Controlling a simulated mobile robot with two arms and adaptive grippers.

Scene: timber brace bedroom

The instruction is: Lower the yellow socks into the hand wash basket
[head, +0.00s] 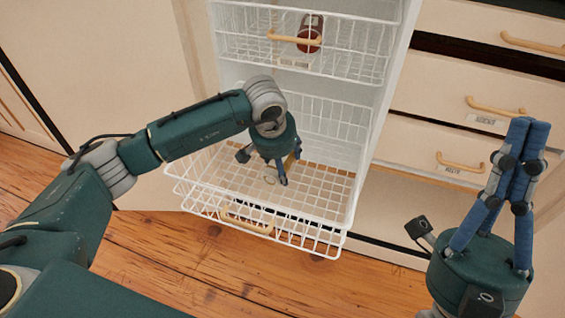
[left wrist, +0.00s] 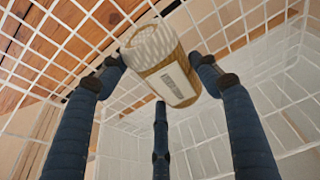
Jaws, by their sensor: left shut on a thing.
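My left gripper (head: 284,172) points down over the pulled-out lower white wire basket (head: 340,215). In the left wrist view its blue fingers close around a rolled bundle (left wrist: 163,62), pale and tan-yellow with a printed label, which I take as the yellow socks. In the head view the hand mostly hides the bundle; only a small yellowish edge shows beside the fingers. The bundle is inside or just above the basket; I cannot tell if it touches the mesh floor. The basket has a wooden handle (head: 246,222) at its front. My right gripper (head: 525,128) is raised, empty, its fingers together.
Another wire basket (head: 345,65) above has a wooden handle and a dark red item (head: 309,38) behind it. Cream drawers (head: 480,85) with wooden handles and labels stand at the right. The wooden floor (head: 190,270) in front is clear.

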